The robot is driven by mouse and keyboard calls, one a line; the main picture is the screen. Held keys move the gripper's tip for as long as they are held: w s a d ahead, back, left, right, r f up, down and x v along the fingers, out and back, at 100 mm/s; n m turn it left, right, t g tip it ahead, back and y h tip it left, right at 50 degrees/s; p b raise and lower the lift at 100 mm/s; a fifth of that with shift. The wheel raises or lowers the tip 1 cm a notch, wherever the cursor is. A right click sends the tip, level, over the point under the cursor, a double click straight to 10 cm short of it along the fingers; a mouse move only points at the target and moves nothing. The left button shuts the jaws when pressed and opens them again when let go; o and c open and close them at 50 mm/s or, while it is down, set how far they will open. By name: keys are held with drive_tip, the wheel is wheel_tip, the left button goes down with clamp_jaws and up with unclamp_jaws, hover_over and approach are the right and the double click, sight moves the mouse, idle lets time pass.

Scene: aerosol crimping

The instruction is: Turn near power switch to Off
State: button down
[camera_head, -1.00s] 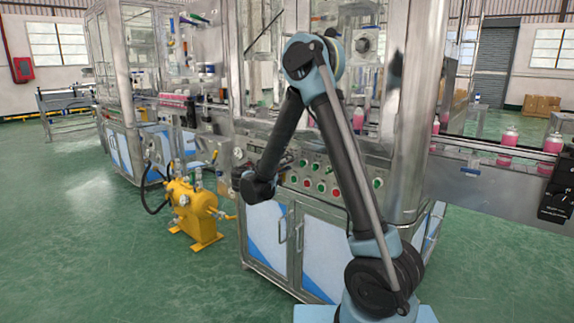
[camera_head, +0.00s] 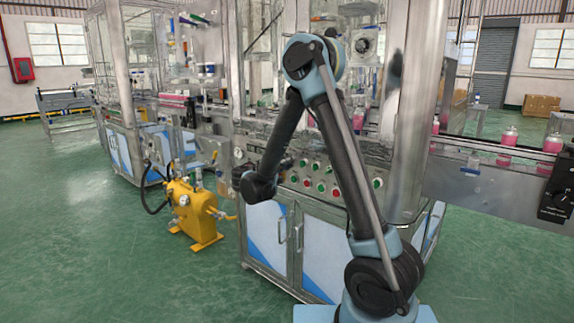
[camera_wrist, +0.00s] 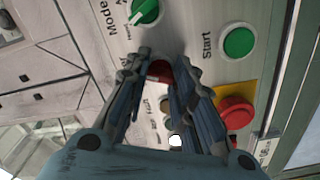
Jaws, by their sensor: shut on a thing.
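In the wrist view, my gripper (camera_wrist: 162,75) is shut on a small red switch knob (camera_wrist: 158,70) on the pale control panel (camera_wrist: 205,80). The two fingers stand on either side of the knob and partly cover it. Part of the label below it is hidden by the fingers, so I cannot read the knob's setting. In the head view, the panel's buttons (camera_head: 321,187) show on the machine front, and my arm's end is bent in at its left side. The fingers cannot be made out there.
Close by in the wrist view are a green mode switch (camera_wrist: 144,10), a green Start button (camera_wrist: 239,42) and a red button on yellow (camera_wrist: 236,112). In the head view, a yellow pump (camera_head: 193,208) stands on the floor left of the machine, and a conveyor runs right.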

drive_tip(key=n, duration=1.1)
drive_tip(key=shift+f, duration=0.15)
idle(0.4)
drive_tip(key=c, duration=1.4)
unclamp_jaws()
drive_tip(key=shift+o, duration=0.2)
drive_tip(key=shift+a, duration=0.1)
drive_tip(key=v, duration=1.1)
drive_tip(key=shift+s+a, duration=0.25)
drive_tip(key=shift+s, duration=0.05)
